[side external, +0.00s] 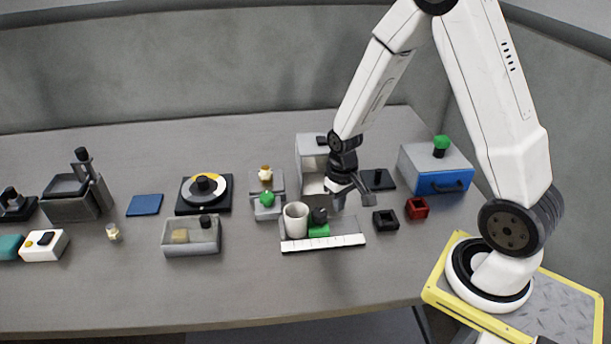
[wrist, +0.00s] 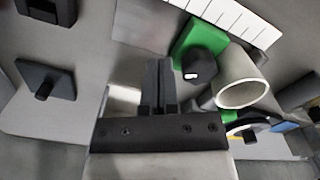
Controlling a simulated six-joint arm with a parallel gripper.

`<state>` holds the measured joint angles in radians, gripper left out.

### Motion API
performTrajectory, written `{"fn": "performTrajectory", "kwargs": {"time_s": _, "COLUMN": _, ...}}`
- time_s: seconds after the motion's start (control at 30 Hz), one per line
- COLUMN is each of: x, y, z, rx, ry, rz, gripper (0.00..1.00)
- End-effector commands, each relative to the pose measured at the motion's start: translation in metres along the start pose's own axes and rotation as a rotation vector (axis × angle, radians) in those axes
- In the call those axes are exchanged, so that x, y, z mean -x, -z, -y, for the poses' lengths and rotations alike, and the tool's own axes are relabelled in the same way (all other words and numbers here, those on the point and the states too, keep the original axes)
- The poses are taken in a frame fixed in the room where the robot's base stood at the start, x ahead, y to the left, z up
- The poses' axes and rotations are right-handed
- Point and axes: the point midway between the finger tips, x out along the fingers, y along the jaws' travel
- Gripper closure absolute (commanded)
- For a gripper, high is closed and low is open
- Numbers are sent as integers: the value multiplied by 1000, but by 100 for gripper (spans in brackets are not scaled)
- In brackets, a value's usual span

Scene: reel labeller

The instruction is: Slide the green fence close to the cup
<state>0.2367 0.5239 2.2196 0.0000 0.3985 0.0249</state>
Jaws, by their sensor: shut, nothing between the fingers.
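The green fence (side external: 319,231) is a low green block with a black knob on top, standing on a grey track with a white marked strip (side external: 323,243). The white cup (side external: 296,220) stands upright just left of the fence. In the wrist view the fence (wrist: 187,40) and the cup (wrist: 243,92) are side by side; I cannot tell whether they touch. My gripper (side external: 340,207) is shut and empty, above and to the right of the fence. Its closed fingers (wrist: 158,82) also show in the wrist view, apart from the fence knob.
A grey open-fronted box (side external: 311,150) stands behind the track. A black square holder (side external: 386,220) and a red one (side external: 418,208) lie to the right. A grey bin (side external: 190,248) is to the left. The table front is clear.

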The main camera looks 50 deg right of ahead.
Motion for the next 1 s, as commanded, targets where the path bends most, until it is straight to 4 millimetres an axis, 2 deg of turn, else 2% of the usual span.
{"fn": "performTrajectory", "kwargs": {"time_s": 0.43, "x": 25, "y": 0, "z": 0, "rx": 0, "ry": 0, "rz": -2, "gripper": 100}}
{"fn": "performTrajectory", "kwargs": {"time_s": 1.0, "x": 32, "y": -2, "z": 3, "rx": 10, "ry": 0, "rz": -11, "gripper": 100}}
